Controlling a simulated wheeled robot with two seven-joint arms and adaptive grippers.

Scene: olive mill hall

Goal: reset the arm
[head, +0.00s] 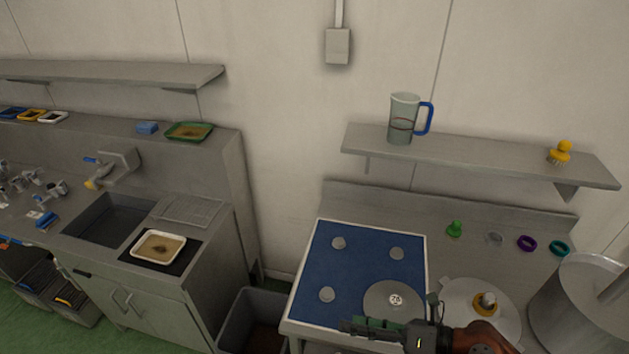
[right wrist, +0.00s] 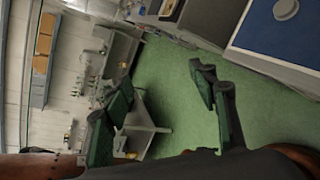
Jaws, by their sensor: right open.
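My right gripper (head: 366,328) shows at the bottom of the head view, over the front edge of the blue-topped bench. Its dark green fingers point left. In the right wrist view the two fingers of the right gripper (right wrist: 160,82) stand wide apart with nothing between them, and green floor shows behind. The reddish-brown link behind it is part of my right arm. My left gripper is in neither view.
The blue bench top (head: 345,263) carries several grey discs. A white round plate (head: 455,300) and a large metal vessel (head: 575,310) are at right. A grey bin (head: 250,309) stands left of the bench. The shelf (head: 480,160) holds a jug (head: 402,118).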

